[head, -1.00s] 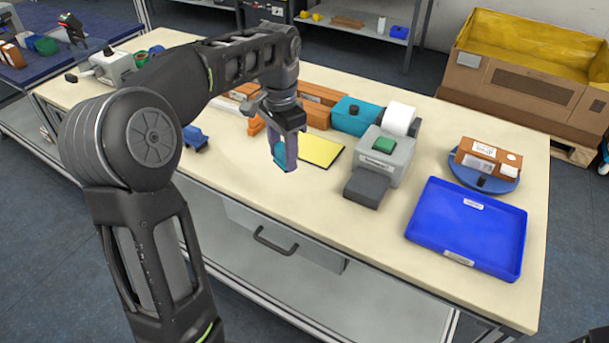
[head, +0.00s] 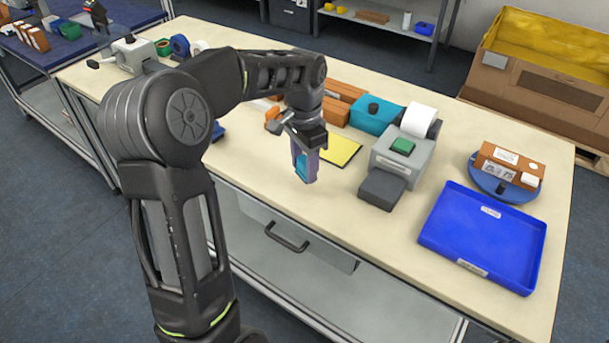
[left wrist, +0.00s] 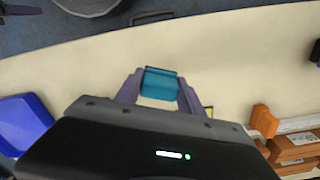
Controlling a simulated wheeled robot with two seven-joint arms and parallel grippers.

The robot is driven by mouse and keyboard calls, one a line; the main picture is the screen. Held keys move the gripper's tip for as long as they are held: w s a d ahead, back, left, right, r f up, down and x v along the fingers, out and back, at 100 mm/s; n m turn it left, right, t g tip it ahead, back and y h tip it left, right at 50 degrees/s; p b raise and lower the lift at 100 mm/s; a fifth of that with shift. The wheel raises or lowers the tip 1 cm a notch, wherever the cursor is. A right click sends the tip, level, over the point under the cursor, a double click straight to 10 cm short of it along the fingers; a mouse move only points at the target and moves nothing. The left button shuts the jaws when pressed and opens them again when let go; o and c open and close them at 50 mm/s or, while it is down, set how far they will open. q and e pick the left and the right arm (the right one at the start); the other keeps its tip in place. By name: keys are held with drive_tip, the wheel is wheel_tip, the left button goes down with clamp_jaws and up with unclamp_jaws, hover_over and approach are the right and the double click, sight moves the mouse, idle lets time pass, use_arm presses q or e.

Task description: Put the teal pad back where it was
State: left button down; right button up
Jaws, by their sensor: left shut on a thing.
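My left gripper (head: 304,172) hangs over the front half of the table, near and to the left of a yellow pad (head: 340,150). It is shut on the teal pad (left wrist: 160,84), which sits between the purple fingers in the left wrist view and also shows between them in the head view (head: 301,165). The pad appears held above the tabletop; the exact height is hard to tell. My right gripper is not in view.
A grey device (head: 395,155) with a green button stands to the right of the yellow pad. Behind are a teal box (head: 374,116) and orange-brown boxes (head: 343,92). A blue tray (head: 483,235) lies at the right. The tabletop (head: 255,150) left of the gripper is mostly bare.

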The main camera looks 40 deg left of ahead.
sight(304, 176)
use_arm(q)
drive_tip(key=shift+f, duration=1.9)
drive_tip(key=shift+f, duration=0.1)
drive_tip(key=c, duration=0.7)
unclamp_jaws()
wheel_tip(304, 176, up, 12)
drive_tip(key=shift+r, duration=0.15)
